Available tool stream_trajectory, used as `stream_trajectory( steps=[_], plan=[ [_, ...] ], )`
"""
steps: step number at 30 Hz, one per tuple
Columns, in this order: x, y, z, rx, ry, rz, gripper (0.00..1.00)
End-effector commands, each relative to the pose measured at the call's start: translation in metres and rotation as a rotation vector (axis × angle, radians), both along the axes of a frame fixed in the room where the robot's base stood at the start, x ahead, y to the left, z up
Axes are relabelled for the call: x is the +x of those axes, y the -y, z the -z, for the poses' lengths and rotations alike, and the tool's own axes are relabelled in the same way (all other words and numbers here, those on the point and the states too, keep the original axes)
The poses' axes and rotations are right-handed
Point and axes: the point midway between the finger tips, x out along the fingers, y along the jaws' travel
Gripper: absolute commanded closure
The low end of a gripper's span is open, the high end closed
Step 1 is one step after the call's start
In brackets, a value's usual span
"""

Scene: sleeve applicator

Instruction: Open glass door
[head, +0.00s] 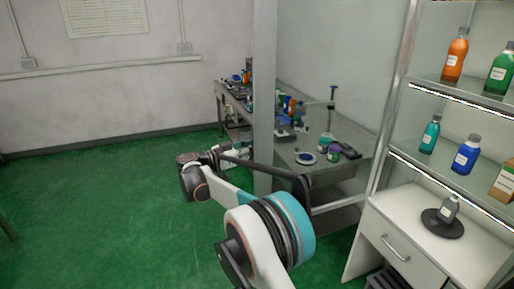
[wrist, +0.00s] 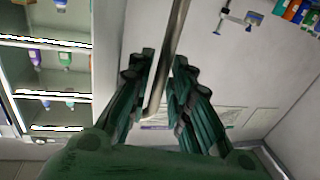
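The glass door (head: 325,60) appears as a clear pane between a grey upright and the metal frame of a shelf cabinet in the head view. The workbench shows through it. In the wrist view a slim metal bar handle (wrist: 177,25) runs from the top edge down between the fingers of my gripper (wrist: 163,65). The fingers are apart, one on each side of the bar. A gap shows on the left side, and the right fingertip looks very close to the bar. Contact is unclear. In the head view my arm hides the handle, and my fingers cannot be made out.
The shelf cabinet (head: 410,75) at the right holds several bottles. Below is a white drawer unit (head: 385,225) with a small bottle on a dark round base. The workbench (head: 330,175) carries jars and tools. The green floor (head: 90,200) at left is clear.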

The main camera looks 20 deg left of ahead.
Motion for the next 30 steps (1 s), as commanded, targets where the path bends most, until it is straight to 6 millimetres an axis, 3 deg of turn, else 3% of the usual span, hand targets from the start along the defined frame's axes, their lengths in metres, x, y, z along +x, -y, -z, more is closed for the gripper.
stream_trajectory(
  steps=[15,21,30],
  plan=[
    [-0.069,-0.066,0.001,0.001,-0.001,-0.005,0.81],
    [-0.081,-0.076,0.001,0.001,-0.001,-0.004,0.81],
    [-0.082,-0.077,0.001,0.001,-0.001,-0.003,0.81]
  ],
)
